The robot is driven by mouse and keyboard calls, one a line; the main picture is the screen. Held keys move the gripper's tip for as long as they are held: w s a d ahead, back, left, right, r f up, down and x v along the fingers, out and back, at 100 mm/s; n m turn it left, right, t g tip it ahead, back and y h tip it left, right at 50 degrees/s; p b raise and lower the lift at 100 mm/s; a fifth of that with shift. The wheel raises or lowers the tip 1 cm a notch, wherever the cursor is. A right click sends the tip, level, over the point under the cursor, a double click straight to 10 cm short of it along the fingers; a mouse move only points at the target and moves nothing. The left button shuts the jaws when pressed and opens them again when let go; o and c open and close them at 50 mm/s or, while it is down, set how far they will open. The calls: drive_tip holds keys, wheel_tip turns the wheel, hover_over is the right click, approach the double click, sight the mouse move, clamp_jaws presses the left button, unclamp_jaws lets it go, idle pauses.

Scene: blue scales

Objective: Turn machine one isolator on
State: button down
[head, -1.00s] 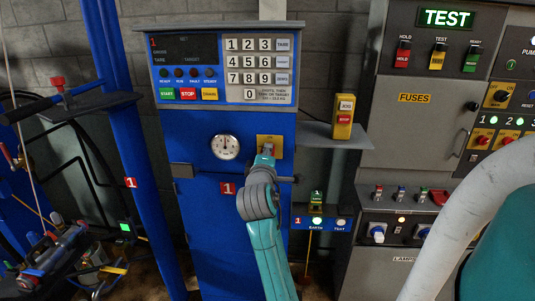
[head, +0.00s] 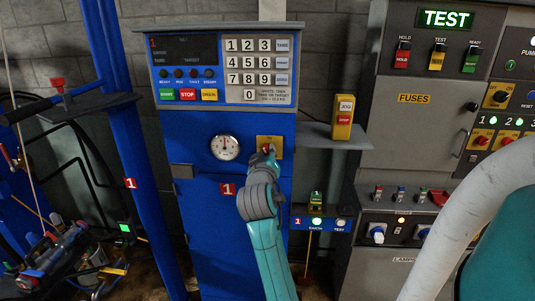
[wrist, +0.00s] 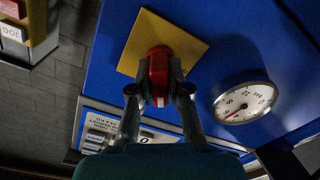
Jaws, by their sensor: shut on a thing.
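The isolator is a red knob (wrist: 158,75) on a square yellow plate (wrist: 180,35), set in the front of the blue machine one cabinet (head: 195,145). In the wrist view my gripper (wrist: 160,92) has its two fingers on either side of the red knob, shut on it. In the head view my gripper (head: 267,158) reaches up to the yellow plate (head: 275,142) and covers most of the knob. The marks on the plate are too small to read.
A round dial gauge (head: 225,147) is left of the isolator. A keypad panel (head: 258,68) is above it. A shelf (head: 325,136) with a yellow JOG/STOP box (head: 343,117) juts out at the right. A grey TEST cabinet (head: 410,130) stands further right.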

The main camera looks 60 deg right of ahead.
drive_tip(key=m, duration=0.5)
drive_tip(key=shift+s+m, duration=0.1)
drive_tip(key=shift+m, duration=0.6)
drive_tip(key=shift+f, duration=0.1)
drive_tip(key=c, duration=1.1)
unclamp_jaws()
drive_tip(key=v, duration=1.2)
